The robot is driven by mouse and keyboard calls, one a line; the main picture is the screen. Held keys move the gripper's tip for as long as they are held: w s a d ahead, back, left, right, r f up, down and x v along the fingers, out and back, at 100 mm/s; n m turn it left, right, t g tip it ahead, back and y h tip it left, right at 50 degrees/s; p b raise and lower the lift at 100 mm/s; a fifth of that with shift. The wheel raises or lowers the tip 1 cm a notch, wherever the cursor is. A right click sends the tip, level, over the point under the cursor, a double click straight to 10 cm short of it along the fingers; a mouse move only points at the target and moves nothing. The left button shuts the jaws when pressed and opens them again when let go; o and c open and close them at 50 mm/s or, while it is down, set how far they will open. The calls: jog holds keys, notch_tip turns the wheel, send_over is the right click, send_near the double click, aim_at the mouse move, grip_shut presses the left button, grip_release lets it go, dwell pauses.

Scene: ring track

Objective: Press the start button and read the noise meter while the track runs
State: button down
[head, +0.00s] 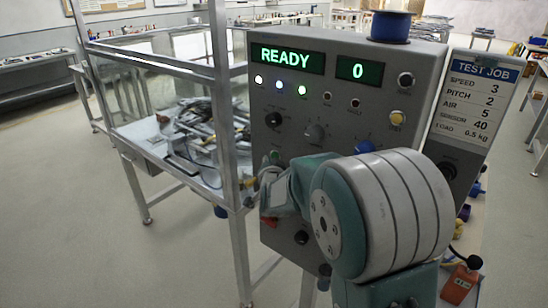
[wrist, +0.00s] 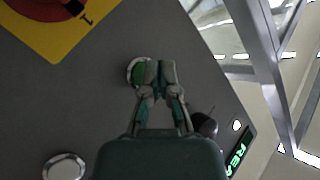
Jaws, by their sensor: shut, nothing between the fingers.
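The grey control panel (head: 290,97) shows a green READY display (head: 287,58) and a second display (head: 359,71) reading 0. In the wrist view a green button (wrist: 138,72) in a pale ring sits on the panel; its label is not visible. My gripper (wrist: 155,72) is shut and empty, its fingertips covering the right part of this button. I cannot tell whether they touch it. In the head view my arm hides much of the lower panel. I cannot identify a noise meter.
A red knob (wrist: 45,6) on a yellow plate and a silver-ringed control (wrist: 65,167) sit nearby. A framed clear enclosure (head: 165,100) stands left of the panel. A TEST JOB card (head: 470,100) and an orange object (head: 460,284) are at the right. Open floor lies left.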

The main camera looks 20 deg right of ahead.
jog(key=shift+d, duration=0.1)
jog(key=shift+w+d+r, duration=0.1)
jog(key=shift+w+d, duration=0.1)
jog(key=shift+d, duration=0.1)
